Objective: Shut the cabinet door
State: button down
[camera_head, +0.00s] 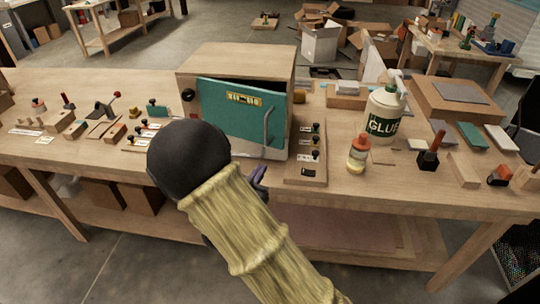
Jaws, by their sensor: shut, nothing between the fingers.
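A small wooden cabinet (238,58) stands on the workbench. Its teal door (225,105) has a yellow label and a pale vertical handle (268,125) near its right edge. The door stands slightly ajar, with a dark gap along its top edge. My gripper (261,172) is only partly in view, below the door's lower right corner near the bench's front edge. It is shut with nothing held and looks apart from the handle. My arm hides the lower left of the cabinet and most of my gripper.
A board with black knobs (306,155) lies right of the cabinet. A glue bottle (384,112) and a small yellow bottle with an orange cap (359,153) stand farther right. Small tools and blocks (100,125) cover the bench to the left. A black knob (188,95) is on the cabinet's left front.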

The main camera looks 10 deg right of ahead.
aim_at(282, 138)
jog(key=p+x, duration=0.4)
jog(key=x, duration=0.9)
jog(key=shift+w+d, duration=0.2)
jog(key=shift+w, duration=0.05)
